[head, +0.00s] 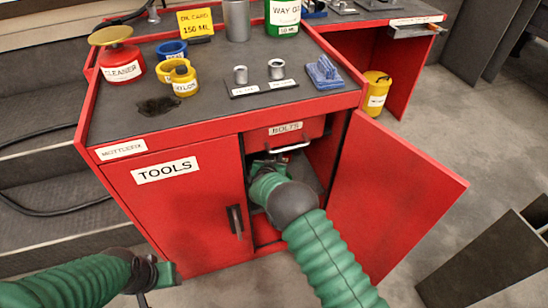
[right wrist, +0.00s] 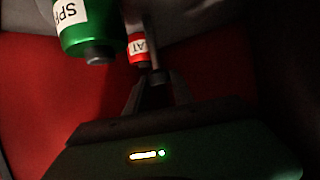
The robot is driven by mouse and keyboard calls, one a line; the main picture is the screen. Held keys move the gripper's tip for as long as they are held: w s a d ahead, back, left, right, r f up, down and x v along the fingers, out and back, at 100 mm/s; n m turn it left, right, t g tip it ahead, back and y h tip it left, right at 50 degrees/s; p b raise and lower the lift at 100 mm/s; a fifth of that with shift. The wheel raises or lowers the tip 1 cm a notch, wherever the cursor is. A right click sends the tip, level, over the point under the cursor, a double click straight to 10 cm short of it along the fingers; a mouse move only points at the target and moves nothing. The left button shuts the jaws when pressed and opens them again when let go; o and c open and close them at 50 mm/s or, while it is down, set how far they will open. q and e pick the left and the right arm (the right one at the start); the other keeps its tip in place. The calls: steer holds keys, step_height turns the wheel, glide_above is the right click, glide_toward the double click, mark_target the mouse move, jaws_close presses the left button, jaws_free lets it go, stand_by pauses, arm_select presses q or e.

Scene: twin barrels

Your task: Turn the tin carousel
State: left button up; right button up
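The open right half of the red cabinet holds my right gripper (right wrist: 155,82), whose arm reaches in below the BOLTS drawer. In the right wrist view a green tin (right wrist: 88,28) with a partly cut-off white label is at upper left. A smaller red tin (right wrist: 137,50) with a white label sits just beyond the fingers. A thin grey rod (right wrist: 150,35) runs down to the fingertips; the dark picture does not show whether they grip it. The rest of the carousel is hidden. My left gripper (head: 168,273) is outside, low in front of the TOOLS door; its opening is unclear.
The red cabinet door (head: 390,205) stands open to the right of my right arm. The TOOLS door (head: 180,210) is closed. The cabinet top (head: 215,75) carries cups, a red cleaner pot (head: 120,65) and a blue cloth (head: 324,73).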

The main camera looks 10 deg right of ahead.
steer(key=o, duration=0.4)
steer(key=shift+r+p, duration=0.3)
steer(key=shift+r, duration=0.1)
step_height(320, 180, up, 4)
steer(key=p, duration=0.3)
steer(key=shift+f, duration=0.15)
steer(key=s+a+p, duration=0.1)
steer(key=s, duration=0.4)
steer(key=s+a+p, duration=0.1)
steer(key=s+p, duration=0.1)
steer(key=s, duration=0.3)
steer(key=s+a+p, duration=0.1)
steer(key=s+p, duration=0.1)
steer(key=s, duration=0.3)
steer(key=shift+s+a, duration=0.2)
steer(key=shift+s, duration=0.15)
steer(key=shift+d, duration=0.1)
